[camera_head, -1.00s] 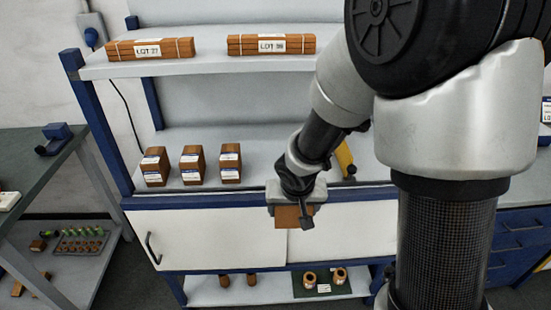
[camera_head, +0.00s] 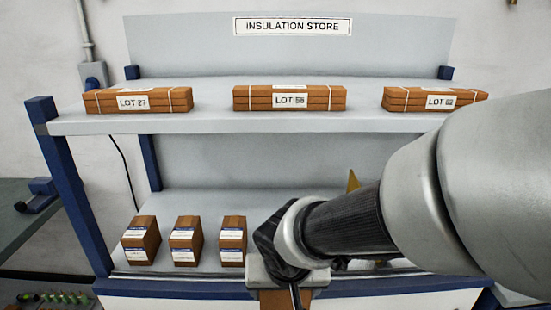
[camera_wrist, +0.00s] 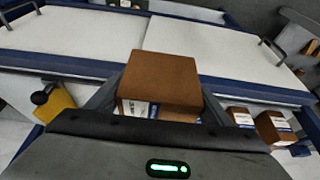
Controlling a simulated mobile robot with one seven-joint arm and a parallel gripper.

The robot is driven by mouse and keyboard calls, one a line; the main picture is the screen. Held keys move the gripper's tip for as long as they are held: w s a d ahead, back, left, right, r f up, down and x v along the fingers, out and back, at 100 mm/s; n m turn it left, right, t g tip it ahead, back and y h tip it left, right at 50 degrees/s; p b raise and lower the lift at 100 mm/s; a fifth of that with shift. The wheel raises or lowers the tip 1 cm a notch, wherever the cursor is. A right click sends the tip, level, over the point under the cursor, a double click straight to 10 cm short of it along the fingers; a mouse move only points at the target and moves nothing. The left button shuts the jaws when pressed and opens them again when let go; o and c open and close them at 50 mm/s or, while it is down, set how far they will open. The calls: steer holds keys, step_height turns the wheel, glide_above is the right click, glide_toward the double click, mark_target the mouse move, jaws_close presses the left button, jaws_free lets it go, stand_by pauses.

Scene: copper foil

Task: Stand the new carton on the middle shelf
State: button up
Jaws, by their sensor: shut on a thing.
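My gripper (camera_head: 287,285) is at the front edge of the middle shelf, to the right of the row of cartons. In the wrist view it is shut on a brown carton (camera_wrist: 160,80) with a white and blue label. In the head view only a small part of this carton (camera_head: 273,299) shows under my gripper. The middle shelf (camera_head: 200,204) bears three similar upright cartons in a row: left (camera_head: 142,240), middle (camera_head: 186,241) and right (camera_head: 232,240). The shelf right of my gripper is mostly hidden by my arm.
The upper shelf (camera_head: 210,122) holds bundles marked LOT 27 (camera_head: 138,100), LOT 58 (camera_head: 290,98) and another LOT bundle (camera_head: 434,100). A blue post (camera_head: 68,185) bounds the left side.

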steer(key=w+p, duration=0.1)
steer(key=w, duration=1.6)
steer(key=shift+w+p, duration=0.25)
steer(key=shift+p, duration=0.1)
steer(key=shift+s+x, duration=0.15)
steer(key=shift+x, duration=0.7)
steer(key=shift+s+x, duration=0.2)
steer(key=shift+x, duration=0.65)
steer(key=shift+f, duration=0.15)
steer(key=shift+f+b, duration=0.15)
steer(key=shift+b, duration=0.25)
steer(key=o, duration=1.3)
